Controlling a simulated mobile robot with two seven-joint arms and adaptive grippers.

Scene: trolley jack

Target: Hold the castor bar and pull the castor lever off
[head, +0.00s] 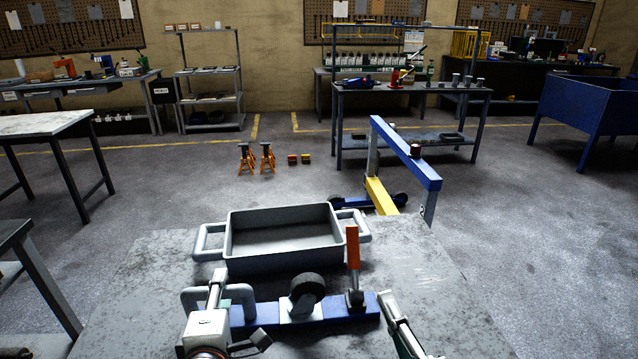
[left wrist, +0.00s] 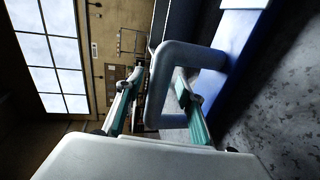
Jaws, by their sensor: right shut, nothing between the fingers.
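The castor bar (head: 335,310) is blue and lies across the worktable, with a black castor wheel (head: 307,288) near its middle. The castor lever (head: 352,248) is orange and stands upright near the bar's right end, in a dark foot. A grey loop handle (head: 190,302) is at the bar's left end; it also shows in the left wrist view (left wrist: 165,75). My left gripper (head: 240,312) is open at that handle. In the left wrist view its fingers (left wrist: 160,88) are spread with part of the handle between them. My right gripper (head: 389,298) is shut and empty, right of the lever.
A grey tray (head: 285,262) with side handles stands just behind the bar. The worktable (head: 430,275) is bare at the right. Beyond it on the floor is a blue and yellow frame (head: 405,160); orange stands (head: 256,158) are farther back.

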